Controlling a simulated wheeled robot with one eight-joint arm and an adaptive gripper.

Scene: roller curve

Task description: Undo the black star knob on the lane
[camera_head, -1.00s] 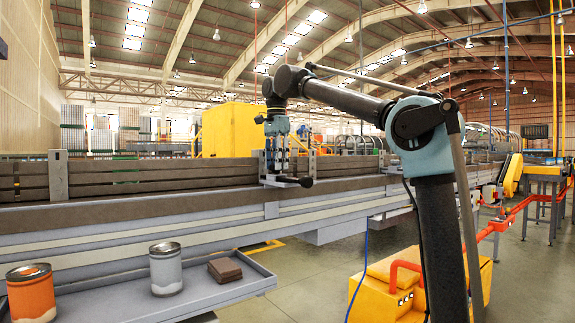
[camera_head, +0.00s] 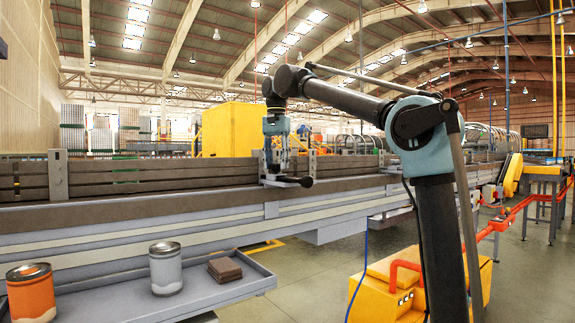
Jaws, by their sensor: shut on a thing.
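My gripper (camera_head: 277,168) points straight down at the lane (camera_head: 130,185), at a small grey bracket with a flat plate (camera_head: 270,182). Its fingers are shut low over the plate, on what seems to be the black star knob. The knob is too small and too covered by the fingers to make out. A dark rounded piece (camera_head: 306,182) sticks out at the right front end of the plate, beside the fingers.
Upright grey brackets (camera_head: 58,175) stand along the lane's rails. Below the lane, a grey tray (camera_head: 215,298) holds an orange can (camera_head: 31,295), a grey can (camera_head: 165,270) and a small brown stack (camera_head: 224,270). A yellow machine (camera_head: 390,285) stands on the floor at the right.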

